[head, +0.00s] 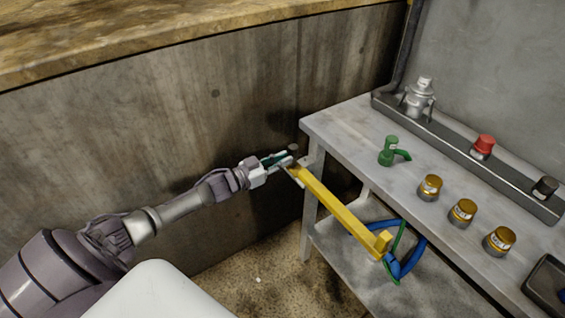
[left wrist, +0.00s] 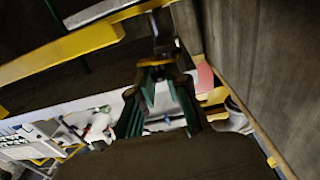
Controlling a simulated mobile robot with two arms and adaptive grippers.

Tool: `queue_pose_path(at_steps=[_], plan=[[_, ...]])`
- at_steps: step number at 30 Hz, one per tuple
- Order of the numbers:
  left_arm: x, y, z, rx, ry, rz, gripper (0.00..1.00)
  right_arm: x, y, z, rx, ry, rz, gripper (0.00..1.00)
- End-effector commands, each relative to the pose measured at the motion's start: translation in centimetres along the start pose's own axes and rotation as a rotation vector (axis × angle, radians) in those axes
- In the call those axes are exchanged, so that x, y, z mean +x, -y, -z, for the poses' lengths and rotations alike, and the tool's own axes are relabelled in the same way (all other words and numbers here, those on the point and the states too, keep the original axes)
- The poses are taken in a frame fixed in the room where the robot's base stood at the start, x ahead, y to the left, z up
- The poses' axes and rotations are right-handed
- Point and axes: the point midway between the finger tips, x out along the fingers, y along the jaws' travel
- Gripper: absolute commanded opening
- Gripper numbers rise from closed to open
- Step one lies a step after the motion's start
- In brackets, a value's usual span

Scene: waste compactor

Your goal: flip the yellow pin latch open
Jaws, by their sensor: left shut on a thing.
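The yellow pin latch (head: 338,212) is a long yellow bar at the left side of the grey table. It slopes down from the table's near left corner to a small yellow block at its lower right end. My left gripper (head: 285,160) is at the bar's upper left end, shut on the latch's end part. In the left wrist view, the teal fingers (left wrist: 157,72) close around a dark piece, and the yellow bar (left wrist: 65,55) runs off to the upper left. The fingers partly hide the held part. My right gripper is not in view.
Blue and green loops (head: 408,262) hang by the bar's lower end. A stained wall (head: 200,110) stands behind my arm.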

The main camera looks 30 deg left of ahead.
Motion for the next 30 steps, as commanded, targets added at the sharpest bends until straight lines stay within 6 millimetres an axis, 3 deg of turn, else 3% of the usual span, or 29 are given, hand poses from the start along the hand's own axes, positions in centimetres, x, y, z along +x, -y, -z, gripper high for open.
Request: queue_pose_path(at_steps=[8, 9, 12, 23, 30], plan=[[0.0, 0.0, 0.0, -0.001, 0.002, -0.001, 0.00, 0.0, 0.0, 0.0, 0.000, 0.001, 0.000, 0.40], [0.0, 0.0, 0.0, 0.000, 0.002, -0.001, 0.22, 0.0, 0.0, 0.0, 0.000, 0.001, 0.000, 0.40], [0.0, 0.0, 0.0, 0.000, 0.002, 0.000, 0.39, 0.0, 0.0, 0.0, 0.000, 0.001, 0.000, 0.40], [-0.3, 0.0, -0.1, -0.001, 0.002, 0.000, 0.39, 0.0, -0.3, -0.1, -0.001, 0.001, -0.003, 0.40], [-4.0, -0.1, -0.2, -0.002, 0.006, -0.001, 0.39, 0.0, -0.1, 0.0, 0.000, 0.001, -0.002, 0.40]])
